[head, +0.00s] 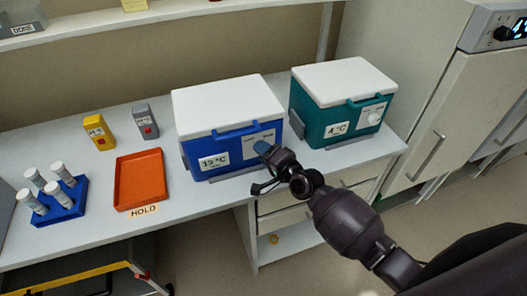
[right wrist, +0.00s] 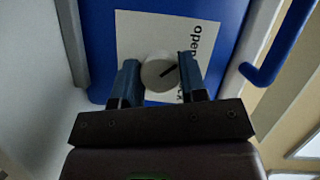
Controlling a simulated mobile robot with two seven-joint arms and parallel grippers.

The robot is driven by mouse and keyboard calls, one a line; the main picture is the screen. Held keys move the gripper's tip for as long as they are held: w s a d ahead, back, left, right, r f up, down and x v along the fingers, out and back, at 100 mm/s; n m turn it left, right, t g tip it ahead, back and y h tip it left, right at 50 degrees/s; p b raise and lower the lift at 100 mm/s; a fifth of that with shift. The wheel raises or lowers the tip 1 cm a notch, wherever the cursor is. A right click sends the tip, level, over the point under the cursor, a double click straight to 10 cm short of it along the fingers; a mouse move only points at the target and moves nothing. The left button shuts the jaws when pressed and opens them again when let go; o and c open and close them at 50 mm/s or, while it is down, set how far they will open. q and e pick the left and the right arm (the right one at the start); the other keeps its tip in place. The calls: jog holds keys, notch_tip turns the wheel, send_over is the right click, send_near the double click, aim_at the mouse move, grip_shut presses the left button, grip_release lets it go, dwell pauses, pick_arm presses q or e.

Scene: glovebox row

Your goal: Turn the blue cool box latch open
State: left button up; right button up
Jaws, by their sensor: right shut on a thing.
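The pointer slants toward the plate's lettering, between the two words. My right gripper (head: 263,150) is at the front right of this box. In the right wrist view its two blue fingers (right wrist: 159,76) are closed on either side of the knob, holding it. My left gripper is not in view.
A teal cool box (head: 325,123) marked "4°C" stands right of the blue one. Left are an orange tray (head: 140,180) behind a "HOLD" label, a yellow device (head: 99,132), a grey device (head: 145,122), and a blue rack (head: 62,208) of vials. A cabinet is at right.

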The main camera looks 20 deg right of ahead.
jog(key=o, duration=0.9)
jog(key=shift+o, duration=0.2)
jog(key=v, duration=1)
jog(key=shift+s+b, duration=0.4)
jog(key=shift+b, duration=0.05)
jog(key=shift+d, duration=0.15)
jog(key=s+d+f+n+g+h, duration=0.2)
jog(key=s+d+f+n+h, duration=0.1)
jog(key=s+f+n, duration=0.2)
jog(key=s+d+f+n+g+h+b, duration=0.1)
jog(key=s+d+f+n+h, duration=0.2)
jog(key=s+f+n, duration=0.3)
jog(key=s+f+h, duration=0.1)
jog(key=s+f, duration=0.2)
jog(key=s, duration=0.2)
jog(key=shift+s+f+g+b, duration=0.2)
jog(key=shift+s+g+b, duration=0.1)
jog(key=shift+s+g, duration=0.1)
